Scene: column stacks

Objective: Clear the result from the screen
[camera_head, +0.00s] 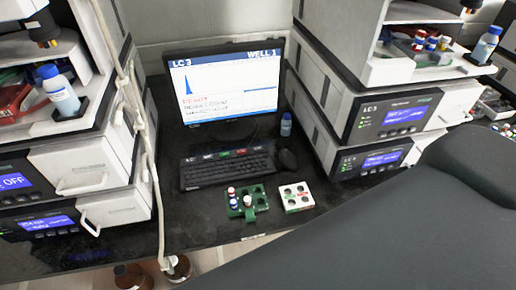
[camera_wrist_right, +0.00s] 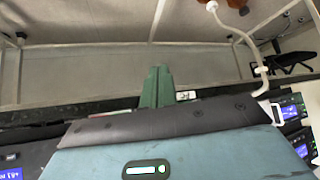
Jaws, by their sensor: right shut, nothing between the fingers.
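The screen (camera_head: 224,85) stands lit at the back of the dark bench, reading "LC 3" and "WELL 1" above a trace with one tall blue peak. Red and dark lines of text below the trace are too small to read surely. The black keyboard (camera_head: 228,171) lies in front of it, with a few coloured keys, green and red among them, along its back row. A dark mouse (camera_head: 287,160) is at its right. My right gripper (camera_wrist_right: 157,84) shows green fingers shut and empty in the right wrist view, apart from the keyboard. My left gripper is out of view.
A green rack (camera_head: 247,204) with several capped vials and a white rack (camera_head: 296,197) lie before the keyboard. A blue-capped bottle (camera_head: 286,124) stands right of the screen. Instrument stacks flank the bench, and a pale tube (camera_head: 157,190) hangs at left. My dark arm covers the lower right.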

